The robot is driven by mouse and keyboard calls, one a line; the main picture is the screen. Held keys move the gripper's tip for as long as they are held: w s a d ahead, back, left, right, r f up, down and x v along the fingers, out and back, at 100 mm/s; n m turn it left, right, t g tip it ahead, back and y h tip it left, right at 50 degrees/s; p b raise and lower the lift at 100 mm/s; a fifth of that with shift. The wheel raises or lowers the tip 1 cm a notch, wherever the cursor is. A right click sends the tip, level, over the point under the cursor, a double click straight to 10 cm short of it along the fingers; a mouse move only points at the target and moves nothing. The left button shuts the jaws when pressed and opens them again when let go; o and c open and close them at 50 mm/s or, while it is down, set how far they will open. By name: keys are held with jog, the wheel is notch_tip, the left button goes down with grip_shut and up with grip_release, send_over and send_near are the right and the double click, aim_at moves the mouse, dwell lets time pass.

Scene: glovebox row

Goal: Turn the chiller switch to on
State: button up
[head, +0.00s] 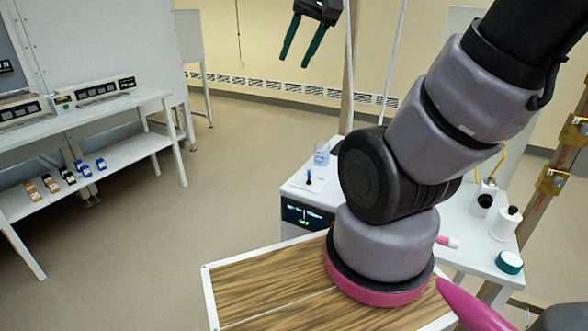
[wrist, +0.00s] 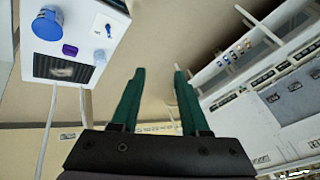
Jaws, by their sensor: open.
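The chiller (head: 292,195) is a white box right of centre in the head view, partly hidden behind my arm. Its dark front display (head: 307,214) shows small green text that looks like OFF. On its top is a white plate with a small dark-blue switch (head: 309,181). What looks like the same box (wrist: 88,80) is at the upper left of the wrist view, with the switch (wrist: 108,28) on its pale plate. My gripper (head: 296,55) is high at the top of the head view, well away from the switch. Its green fingers (wrist: 158,70) are open and empty.
A clear beaker (head: 322,155) stands behind the switch. A blue cap (wrist: 47,25) and a dark grille (wrist: 63,68) are on the box. A side table (head: 468,240) holds white bottles (head: 506,224). A bench (head: 135,100) stands left. Floor between is clear.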

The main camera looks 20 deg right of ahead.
jog(key=w+d+f+g, duration=0.1)
jog(key=w+f, duration=0.3)
jog(key=w, duration=0.2)
jog(key=g+h, duration=0.2)
jog(key=g, duration=0.3)
send_over(309, 172)
notch_tip(309, 172, down, 24)
notch_tip(309, 172, down, 11)
jog(key=shift+w+r, duration=0.15)
grip_shut()
